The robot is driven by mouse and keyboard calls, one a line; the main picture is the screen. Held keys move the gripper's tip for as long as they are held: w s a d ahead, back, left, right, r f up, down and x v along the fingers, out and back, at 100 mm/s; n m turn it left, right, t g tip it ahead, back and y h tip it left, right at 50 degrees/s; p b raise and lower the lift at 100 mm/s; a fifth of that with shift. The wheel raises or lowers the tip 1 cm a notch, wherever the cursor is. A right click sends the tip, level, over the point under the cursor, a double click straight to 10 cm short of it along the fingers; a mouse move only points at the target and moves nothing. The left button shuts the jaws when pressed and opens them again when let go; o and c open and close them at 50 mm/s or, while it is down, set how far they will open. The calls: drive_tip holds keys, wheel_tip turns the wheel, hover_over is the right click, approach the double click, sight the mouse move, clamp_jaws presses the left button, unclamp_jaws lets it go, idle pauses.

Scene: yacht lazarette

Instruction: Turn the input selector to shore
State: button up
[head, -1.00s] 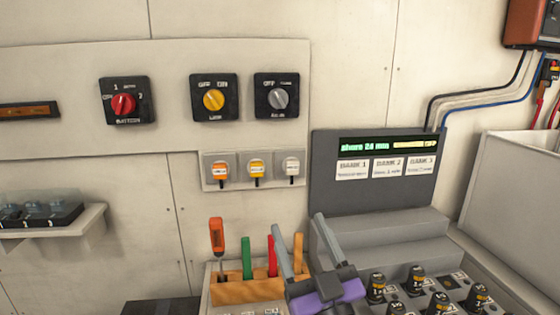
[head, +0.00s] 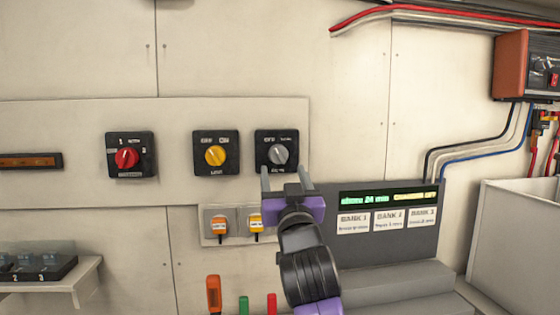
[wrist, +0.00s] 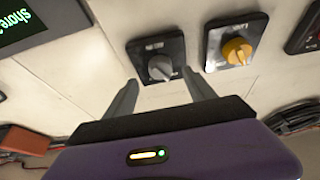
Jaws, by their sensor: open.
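A dark square switch plate with a round grey knob (head: 279,154) is at the right of a row of three rotary switches on the wall panel. Its upper label seems to begin with OFF; the rest is too blurred to read, so I cannot confirm it is the input selector. My gripper (head: 285,178) is open and empty, its fingertips just below this knob in the head view. In the wrist view the grey knob (wrist: 160,67) shows between and beyond the open fingertips, apparently not gripped. The knob's exact pointing direction is unclear.
The yellow-knob switch (head: 215,156) and red-knob switch (head: 127,158) are to the left. Tagged small switches (head: 219,226) sit below, one hidden behind my arm. A grey console (head: 390,250) with a lit display (head: 388,198) stands to the right.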

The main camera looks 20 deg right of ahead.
sight(280, 160)
drive_tip(key=p+x, duration=0.1)
drive_tip(key=x, duration=0.4)
drive_tip(key=shift+w+r, duration=0.2)
drive_tip(key=shift+w, duration=0.15)
drive_tip(key=c, duration=1.4)
